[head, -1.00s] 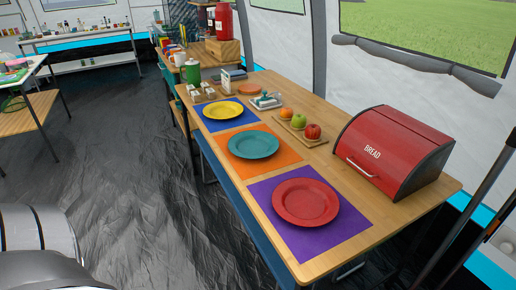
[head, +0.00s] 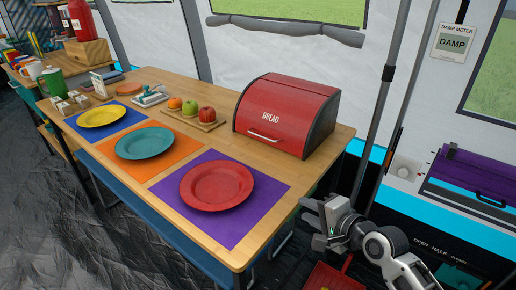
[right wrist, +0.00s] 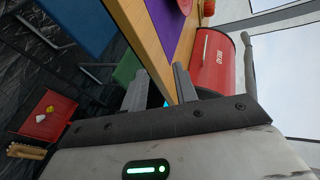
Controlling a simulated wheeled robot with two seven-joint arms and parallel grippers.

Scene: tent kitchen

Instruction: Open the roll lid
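A red bread box (head: 284,112) labelled BREAD stands at the far right corner of the wooden table. Its curved red roll lid is down, with a pale bar handle (head: 263,136) low on the front. The box also shows tilted in the right wrist view (right wrist: 216,68). My right gripper (head: 312,224) is open and empty, beyond the table's right edge, below and in front of the box and apart from it. In the right wrist view its two fingers (right wrist: 160,85) stand apart with the table edge behind them. My left gripper is not in view.
A red plate (head: 215,186) on a purple mat lies left of the box. A small board with fruit (head: 190,117) stands behind it. Poles (head: 375,110) rise right of the table. A purple-topped unit (head: 475,180) with a dark handle is at far right. A red tray (right wrist: 50,115) sits low down.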

